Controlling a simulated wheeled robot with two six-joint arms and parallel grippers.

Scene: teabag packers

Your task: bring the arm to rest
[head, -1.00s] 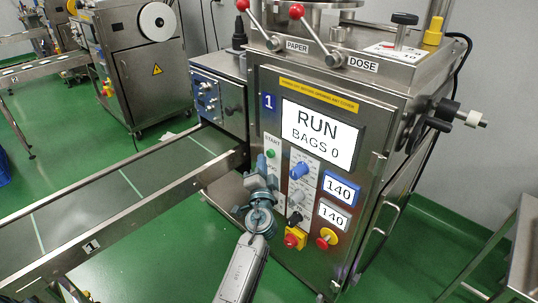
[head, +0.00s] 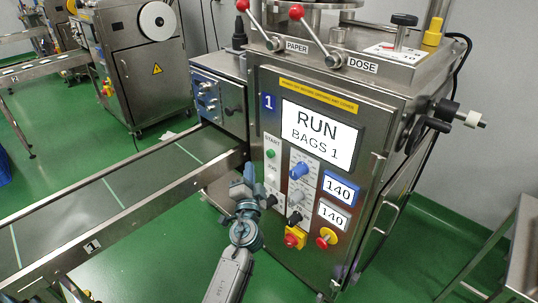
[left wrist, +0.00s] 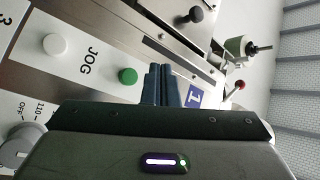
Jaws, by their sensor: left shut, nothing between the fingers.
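My left gripper (head: 249,178) is in front of the machine's control panel, left of the blue knob (head: 299,170), with its fingers pointing up toward the panel. The fingers (left wrist: 160,86) are together and empty in the left wrist view. The green START button (head: 271,154) sits on the panel above and right of the fingertips, and shows in the left wrist view (left wrist: 127,76) just left of them. A white button (left wrist: 55,44) by the JOG label is farther left there. The machine screen (head: 318,135) reads RUN, BAGS 1. My right gripper is not in view.
The conveyor belt (head: 75,215) with its metal rail (head: 130,217) runs to the left of my arm. Green floor (head: 160,270) is open below.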

